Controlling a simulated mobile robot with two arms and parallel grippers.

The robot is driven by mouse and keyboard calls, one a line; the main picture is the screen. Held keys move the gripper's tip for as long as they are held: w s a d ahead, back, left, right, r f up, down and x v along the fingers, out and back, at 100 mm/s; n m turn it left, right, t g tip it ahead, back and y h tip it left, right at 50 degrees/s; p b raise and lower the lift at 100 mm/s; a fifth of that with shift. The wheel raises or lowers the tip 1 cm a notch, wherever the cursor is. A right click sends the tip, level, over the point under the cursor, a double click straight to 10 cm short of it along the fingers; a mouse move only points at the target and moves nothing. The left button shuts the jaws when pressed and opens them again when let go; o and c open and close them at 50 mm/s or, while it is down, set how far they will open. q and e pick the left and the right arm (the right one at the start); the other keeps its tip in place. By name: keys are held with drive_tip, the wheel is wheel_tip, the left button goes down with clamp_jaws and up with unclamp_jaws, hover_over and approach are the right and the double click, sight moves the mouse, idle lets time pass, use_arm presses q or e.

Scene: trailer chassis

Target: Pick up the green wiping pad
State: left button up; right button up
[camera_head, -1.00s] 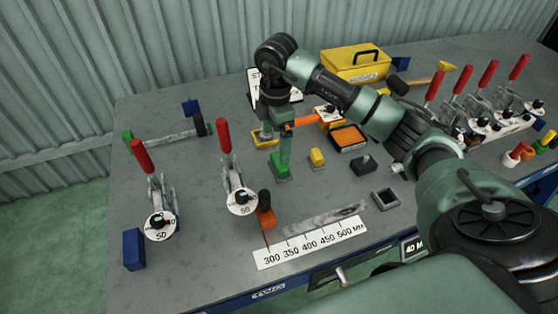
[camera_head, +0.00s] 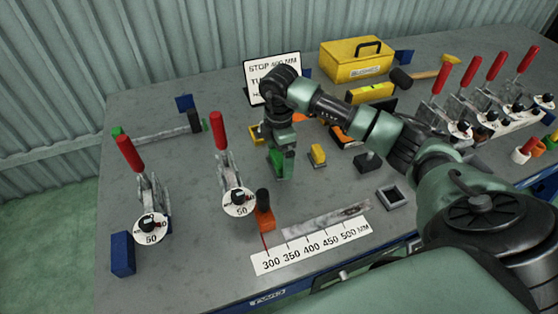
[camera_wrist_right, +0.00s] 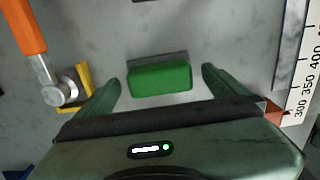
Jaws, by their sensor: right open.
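The green wiping pad (camera_wrist_right: 160,80) lies on the grey bench top, with a dark strip along its far edge in the right wrist view. My right gripper (camera_wrist_right: 160,84) is open, one finger on each side of the pad, with gaps between fingers and pad. In the head view my right gripper (camera_head: 280,165) points down over the pad's place and largely hides the pad. I cannot tell how high the fingertips are above the bench. My left gripper does not show.
A yellow block (camera_head: 317,155), a dark block (camera_head: 367,162) and a square frame (camera_head: 392,196) lie to the right. The scale strip (camera_head: 310,245) lies in front.

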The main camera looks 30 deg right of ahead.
drive_tip(key=shift+f, duration=0.7)
drive_tip(key=c, duration=1.6)
drive_tip(key=shift+w+r, duration=0.1)
drive_tip(key=shift+r, duration=0.05)
wheel_tip(320, 180, up, 14)
drive_tip(key=b, duration=0.1)
wheel_tip(320, 180, up, 6)
hover_over(278, 157)
drive_tip(key=shift+d+p, duration=0.1)
drive_tip(key=shift+p, duration=0.35)
